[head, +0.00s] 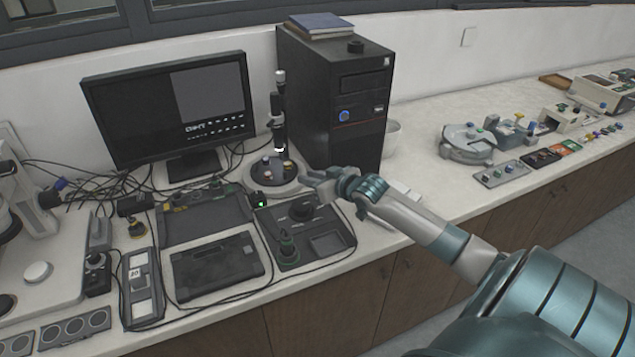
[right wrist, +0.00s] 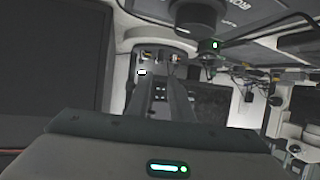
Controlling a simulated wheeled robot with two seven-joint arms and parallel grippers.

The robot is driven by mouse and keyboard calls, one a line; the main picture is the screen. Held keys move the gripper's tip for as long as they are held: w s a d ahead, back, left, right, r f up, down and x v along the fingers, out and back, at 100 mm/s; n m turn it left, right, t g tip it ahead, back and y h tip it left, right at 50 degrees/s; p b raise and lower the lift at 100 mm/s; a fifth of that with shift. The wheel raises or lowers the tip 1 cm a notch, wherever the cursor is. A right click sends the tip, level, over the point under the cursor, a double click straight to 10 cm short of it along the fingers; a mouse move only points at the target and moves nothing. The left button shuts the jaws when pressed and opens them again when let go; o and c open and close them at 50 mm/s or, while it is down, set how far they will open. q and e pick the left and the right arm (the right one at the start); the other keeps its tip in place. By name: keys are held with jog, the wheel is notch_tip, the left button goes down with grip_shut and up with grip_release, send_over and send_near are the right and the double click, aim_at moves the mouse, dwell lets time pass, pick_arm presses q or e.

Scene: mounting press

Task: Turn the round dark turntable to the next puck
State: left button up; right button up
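The round dark turntable (head: 274,181) sits on a pale base beneath an upright microscope-like column (head: 279,115), between the monitor and the black tower. Small pucks stand on it, one pale-topped (head: 265,161) and one yellowish (head: 288,166); their exact number is too small to tell. My right gripper (head: 306,177) reaches in from the right and is just right of the turntable's rim; whether it touches cannot be told. In the right wrist view its two fingers (right wrist: 161,98) stand apart with a gap between them and nothing held. My left gripper is out of view.
The black tower (head: 350,110) stands close behind my right gripper. A control box with knobs (head: 305,235) lies in front of the turntable, with the monitor (head: 170,105) to the left. Cables cross the bench.

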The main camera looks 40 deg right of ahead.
jog(key=shift+v, duration=1.7)
jog(key=shift+w, duration=0.1)
